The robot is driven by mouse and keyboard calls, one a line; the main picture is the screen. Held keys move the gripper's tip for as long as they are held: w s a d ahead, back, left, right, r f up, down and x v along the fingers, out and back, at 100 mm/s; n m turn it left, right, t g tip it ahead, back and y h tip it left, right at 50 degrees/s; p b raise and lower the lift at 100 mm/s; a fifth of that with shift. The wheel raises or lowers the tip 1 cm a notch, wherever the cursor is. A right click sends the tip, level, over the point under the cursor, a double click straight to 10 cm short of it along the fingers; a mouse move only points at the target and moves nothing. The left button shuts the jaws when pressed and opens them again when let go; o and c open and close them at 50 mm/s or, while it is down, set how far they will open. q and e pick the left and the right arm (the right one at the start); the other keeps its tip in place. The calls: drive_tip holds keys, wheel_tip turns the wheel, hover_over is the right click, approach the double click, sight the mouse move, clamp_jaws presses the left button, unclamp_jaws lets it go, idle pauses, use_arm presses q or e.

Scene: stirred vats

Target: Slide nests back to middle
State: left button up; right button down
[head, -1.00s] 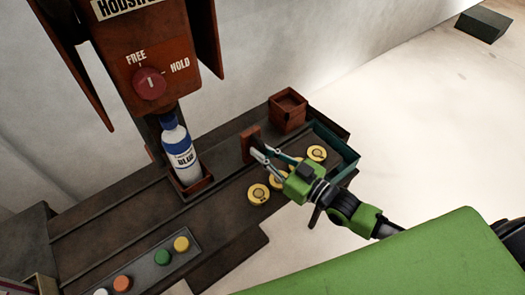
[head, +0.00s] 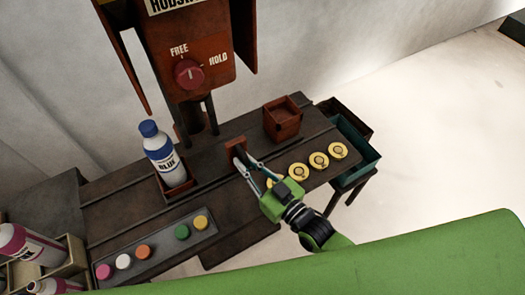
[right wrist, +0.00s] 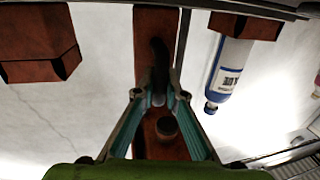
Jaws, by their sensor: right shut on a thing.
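Two brown square nests stand on the dark slide rail under the red press. The left nest (head: 180,188) holds a white bottle with a blue cap (head: 158,148), slightly left of the press column. The right nest (head: 283,125) looks empty. Between them stands an upright brown handle plate (head: 236,156). My right gripper (head: 250,166) is shut at this plate; in the right wrist view its fingers close on a dark handle (right wrist: 160,85) in front of the plate. The left nest (right wrist: 245,26) and right nest (right wrist: 40,45) also show there. My left gripper is not in view.
Yellow discs (head: 319,160) lie in a row on the bench, partly behind my right gripper. A tray of coloured caps (head: 160,246) sits front left. Bins (head: 355,155) hang at the bench's right end. A red knob (head: 189,74) is on the press.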

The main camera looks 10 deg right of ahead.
drive_tip(key=shift+s+a+p, duration=0.1)
drive_tip(key=shift+s+a, duration=0.2)
drive_tip(key=shift+a, duration=0.55)
drive_tip(key=shift+s+a+p, duration=0.1)
drive_tip(key=shift+s+a, duration=0.25)
drive_tip(key=shift+a, duration=0.55)
drive_tip(key=shift+s+a+p, duration=0.1)
drive_tip(key=shift+s+a, duration=0.2)
drive_tip(key=shift+a, duration=0.55)
drive_tip(key=c, duration=2)
unclamp_jaws()
drive_tip(key=shift+c, duration=0.2)
drive_tip(key=v, duration=1.2)
